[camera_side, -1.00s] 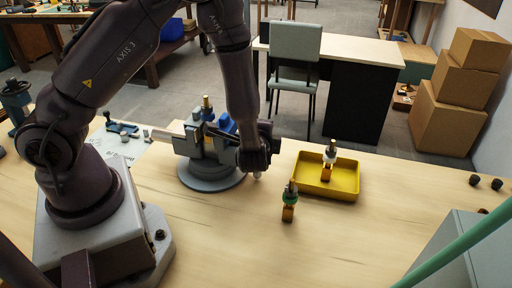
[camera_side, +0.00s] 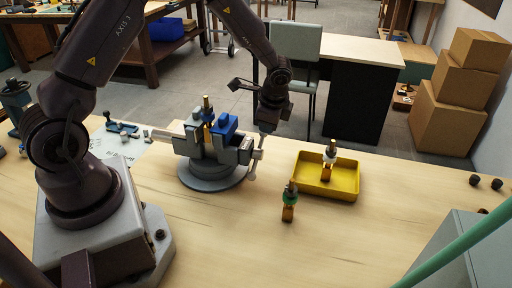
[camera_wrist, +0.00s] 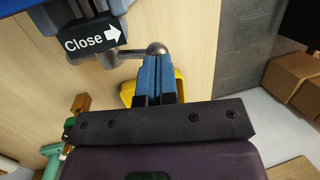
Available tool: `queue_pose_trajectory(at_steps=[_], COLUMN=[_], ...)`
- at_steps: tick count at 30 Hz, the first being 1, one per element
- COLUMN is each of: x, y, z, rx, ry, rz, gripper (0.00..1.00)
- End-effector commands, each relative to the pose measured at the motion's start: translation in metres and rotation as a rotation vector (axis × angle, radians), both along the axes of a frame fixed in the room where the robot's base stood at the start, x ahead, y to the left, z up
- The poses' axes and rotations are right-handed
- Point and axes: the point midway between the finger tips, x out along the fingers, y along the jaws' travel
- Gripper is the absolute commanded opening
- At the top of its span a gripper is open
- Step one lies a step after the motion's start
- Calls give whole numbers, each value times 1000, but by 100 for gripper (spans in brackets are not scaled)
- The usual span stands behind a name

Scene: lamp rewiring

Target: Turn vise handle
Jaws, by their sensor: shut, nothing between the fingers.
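The grey vise (camera_side: 208,177) with blue parts stands on its round base on the wooden bench, and a brass-topped piece (camera_side: 207,103) stands upright at its jaws. The vise handle (camera_side: 253,168) is a thin bar with a ball end, steeply tilted at the vise's right side. My gripper (camera_side: 265,131) is at the handle's upper end. In the wrist view its blue fingers (camera_wrist: 153,62) are shut and empty, right beside the handle's ball end (camera_wrist: 157,48). I cannot tell whether they touch. A "Close" label with a right-pointing arrow (camera_wrist: 92,38) shows on the vise.
A yellow tray (camera_side: 343,191) with a lamp socket piece (camera_side: 328,158) lies to the right of the vise. A green-collared piece (camera_side: 289,197) stands in front of it. A white sheet (camera_side: 125,145) with small tools lies left. The front middle bench is clear.

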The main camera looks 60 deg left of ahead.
Motion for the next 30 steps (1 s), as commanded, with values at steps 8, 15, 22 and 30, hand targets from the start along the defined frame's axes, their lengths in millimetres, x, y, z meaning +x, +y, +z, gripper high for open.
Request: queue_pose_trajectory(at_steps=[8,15,22,30], x=[10,16,19,19], y=[11,16,19,19], z=[-17,-33,-49,-67], rx=[-191,-353,-507,-502], ry=[191,354,508,509], rz=[3,-2,-4,-7], gripper=[0,0,0,0])
